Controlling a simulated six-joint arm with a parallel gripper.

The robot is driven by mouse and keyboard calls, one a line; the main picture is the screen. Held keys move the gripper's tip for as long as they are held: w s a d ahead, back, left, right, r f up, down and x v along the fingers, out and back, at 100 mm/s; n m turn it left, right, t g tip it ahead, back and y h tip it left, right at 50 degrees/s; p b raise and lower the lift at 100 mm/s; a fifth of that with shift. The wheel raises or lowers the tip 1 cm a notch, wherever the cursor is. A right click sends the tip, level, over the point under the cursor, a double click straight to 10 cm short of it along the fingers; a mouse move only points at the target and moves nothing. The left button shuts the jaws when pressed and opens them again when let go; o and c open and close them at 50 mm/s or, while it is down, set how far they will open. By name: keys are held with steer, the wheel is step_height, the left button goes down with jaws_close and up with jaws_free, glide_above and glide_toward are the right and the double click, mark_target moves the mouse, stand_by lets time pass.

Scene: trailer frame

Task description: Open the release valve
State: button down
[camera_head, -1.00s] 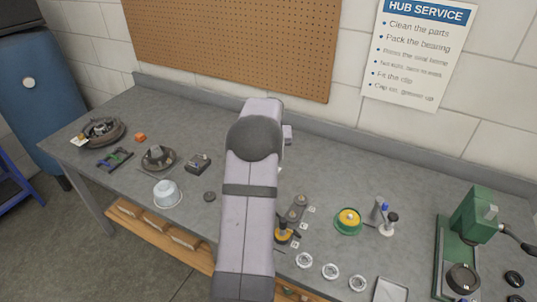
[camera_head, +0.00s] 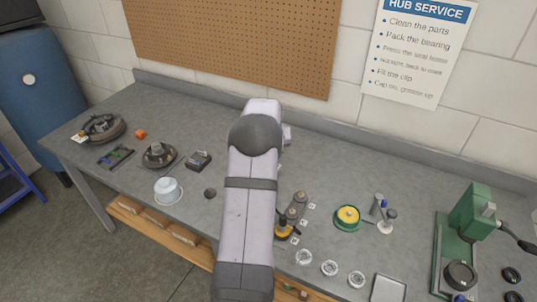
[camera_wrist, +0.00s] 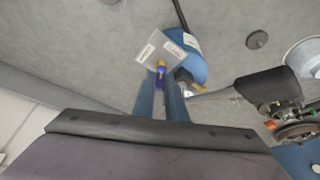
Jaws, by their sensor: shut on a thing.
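My gripper (camera_wrist: 161,98) shows in the wrist view as two blue fingers, shut on a small blue and yellow piece (camera_wrist: 161,74) at their tips. I cannot tell for sure that this piece is the release valve. A blue rounded body (camera_wrist: 190,66) lies just beyond the fingertips, with a grey plate (camera_wrist: 157,50) bearing white labels beside the held piece. In the head view my own arm hides the gripper and whatever it holds.
The grey bench (camera_head: 330,170) carries a hub part (camera_head: 159,154), a white bowl (camera_head: 168,191), a green and yellow dish (camera_head: 347,217) and a green press (camera_head: 470,225). A pegboard (camera_head: 240,45) is on the wall behind. A blue tank (camera_head: 38,90) stands at far left.

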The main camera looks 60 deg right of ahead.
steer(key=m, duration=0.1)
steer(key=m+g+b, duration=0.1)
steer(key=m, duration=0.1)
steer(key=shift+w+f+h, duration=0.1)
steer(key=shift+w+h, duration=0.1)
steer(key=shift+h, duration=0.1)
steer(key=shift+m+g+b, duration=0.6)
steer(key=shift+m+b, duration=0.15)
steer(key=shift+m, duration=0.55)
steer(key=c, duration=1.8)
jaws_free()
steer(key=shift+r, duration=0.2)
steer(key=b+v, duration=0.2)
steer(key=v, duration=0.5)
steer(key=shift+a+b, duration=0.2)
steer(key=shift+b, duration=0.15)
